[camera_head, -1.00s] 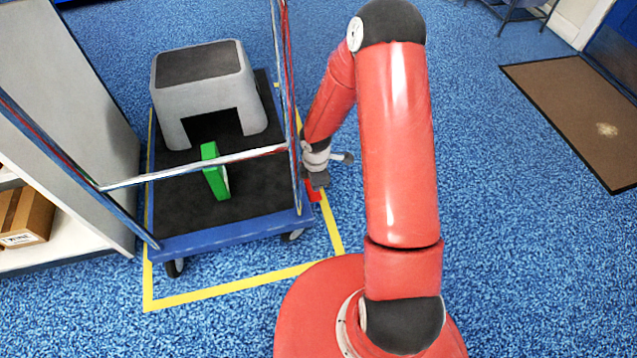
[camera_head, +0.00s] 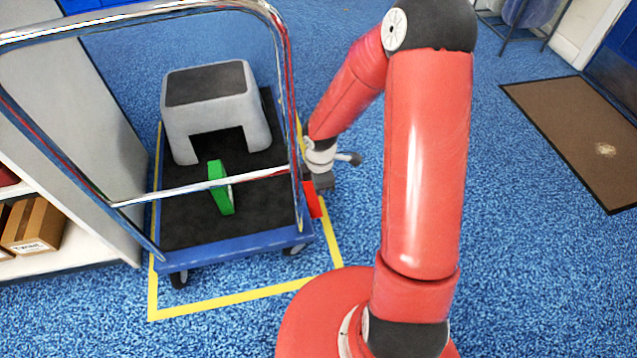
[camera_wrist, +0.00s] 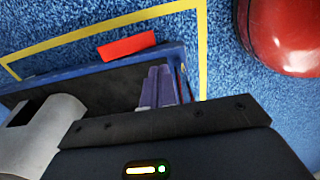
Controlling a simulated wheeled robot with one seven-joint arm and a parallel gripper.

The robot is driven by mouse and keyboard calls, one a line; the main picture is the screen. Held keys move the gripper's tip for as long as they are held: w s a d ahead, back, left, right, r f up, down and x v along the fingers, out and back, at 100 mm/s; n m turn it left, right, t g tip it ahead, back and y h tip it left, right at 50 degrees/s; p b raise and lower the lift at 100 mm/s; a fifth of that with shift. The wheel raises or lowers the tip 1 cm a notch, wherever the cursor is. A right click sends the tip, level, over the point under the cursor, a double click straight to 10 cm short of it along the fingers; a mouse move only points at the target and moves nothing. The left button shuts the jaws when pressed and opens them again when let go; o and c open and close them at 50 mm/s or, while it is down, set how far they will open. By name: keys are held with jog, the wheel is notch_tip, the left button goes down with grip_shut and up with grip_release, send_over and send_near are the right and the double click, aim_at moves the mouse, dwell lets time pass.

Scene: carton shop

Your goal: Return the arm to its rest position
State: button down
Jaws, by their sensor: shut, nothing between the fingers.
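My gripper (camera_head: 322,184) is low beside the right edge of the blue cart (camera_head: 235,247), at the end of my red arm, which bends down from a high elbow. In the wrist view my gripper (camera_wrist: 158,88) shows its two fingers together, with nothing between them. The fingers appear over the cart's dark deck and edge in that view, and I cannot tell if they touch it. My gripper hides part of the cart's right side in the head view.
The cart carries a grey step stool (camera_head: 218,105) and a green object (camera_head: 219,189). Its metal handle (camera_head: 205,187) rises close to my forearm. A red flat piece (camera_wrist: 127,46) lies by the cart, inside yellow floor tape (camera_head: 240,297). Open carpet lies right, towards a brown mat (camera_head: 580,135).

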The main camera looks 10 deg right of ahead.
jog(key=s+d+r+m+t+h+p, duration=0.15)
jog(key=r+m, duration=0.25)
jog(key=r, duration=0.6)
jog(key=s+d+r+m+t+h, duration=0.1)
jog(key=s+d+r+m, duration=0.2)
jog(key=r, duration=0.7)
jog(key=s+a+r+m+t+y+p, duration=0.1)
jog(key=s+a+r+m+t+y, duration=0.1)
jog(key=s+r+m, duration=0.9)
notch_tip(320, 180, up, 3)
jog(key=s+t, duration=0.1)
jog(key=s, duration=0.1)
jog(key=shift+s+a+f, duration=0.2)
jog(key=shift+s, duration=0.2)
jog(key=shift+y, duration=0.25)
